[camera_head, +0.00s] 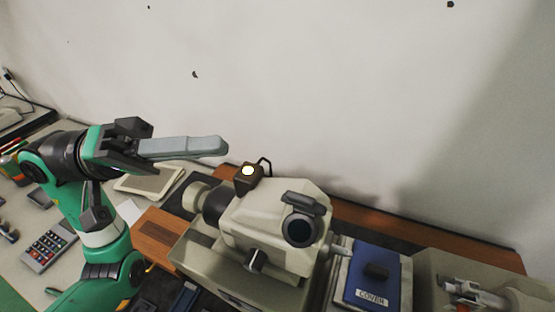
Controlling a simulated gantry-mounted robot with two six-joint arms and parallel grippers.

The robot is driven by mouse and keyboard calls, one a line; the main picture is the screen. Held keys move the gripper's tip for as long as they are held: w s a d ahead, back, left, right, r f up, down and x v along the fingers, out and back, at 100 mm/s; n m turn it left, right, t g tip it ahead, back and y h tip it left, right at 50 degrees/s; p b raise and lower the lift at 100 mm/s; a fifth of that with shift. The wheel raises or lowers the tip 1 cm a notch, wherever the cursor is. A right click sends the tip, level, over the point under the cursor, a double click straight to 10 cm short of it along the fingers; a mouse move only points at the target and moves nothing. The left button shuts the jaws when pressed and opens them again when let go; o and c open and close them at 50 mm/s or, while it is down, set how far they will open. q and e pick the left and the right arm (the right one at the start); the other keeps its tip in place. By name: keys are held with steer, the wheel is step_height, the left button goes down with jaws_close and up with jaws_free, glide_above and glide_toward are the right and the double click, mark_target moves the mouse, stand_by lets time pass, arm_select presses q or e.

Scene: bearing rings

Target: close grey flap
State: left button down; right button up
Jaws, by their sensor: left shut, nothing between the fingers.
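My left gripper (220,146) reaches in from the left with its long grey fingers together and empty. Its fingertips are above and left of a beige machine (268,215), apart from it. I cannot clearly make out a grey flap. A blue panel (372,265) labelled "COVER", with a dark handle, lies to the right of the machine on a pale base. My right gripper is not in view.
A calculator (48,246) and a pale tray (150,181) lie at the left. A grey housing (432,265) stands at the right.

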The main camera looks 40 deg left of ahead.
mark_target(303, 203)
arm_select(q)
steer(key=w+d+p, duration=0.1)
steer(key=d+p, duration=0.2)
steer(key=d, duration=0.6)
steer(key=shift+w+d, duration=0.35)
steer(key=shift+d, duration=0.05)
steer(key=shift+f, duration=0.15)
